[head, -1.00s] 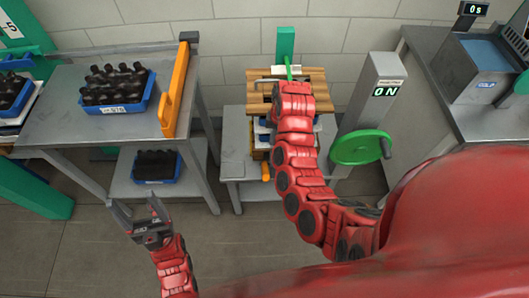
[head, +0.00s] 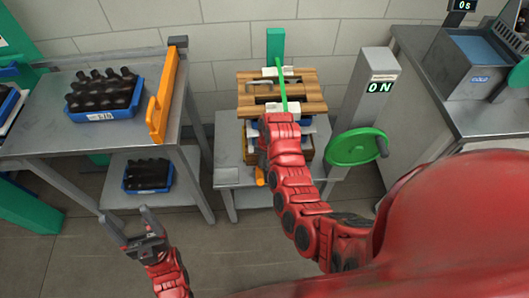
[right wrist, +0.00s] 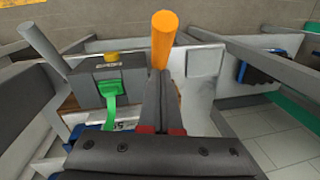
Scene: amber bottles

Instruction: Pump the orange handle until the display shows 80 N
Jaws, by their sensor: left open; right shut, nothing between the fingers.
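The display (head: 380,87) on the grey post reads 0 N. The orange handle (right wrist: 164,38) stands up just beyond my right fingertips in the right wrist view. In the head view an orange tip (head: 260,176) shows at the press's front, beside my right arm. My right gripper (right wrist: 160,78) is shut with nothing between its fingers; whether it touches the handle is unclear. In the head view my right arm hides its fingers. My left gripper (head: 128,215) is open and empty, low in front of the left table.
The wooden-topped press (head: 310,88) carries a green lever (head: 282,85). A green handwheel (head: 355,147) is to its right. The left table (head: 50,135) holds a blue crate (head: 110,112) of dark bottles and an orange rail (head: 162,100); another crate (head: 145,189) is on its shelf.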

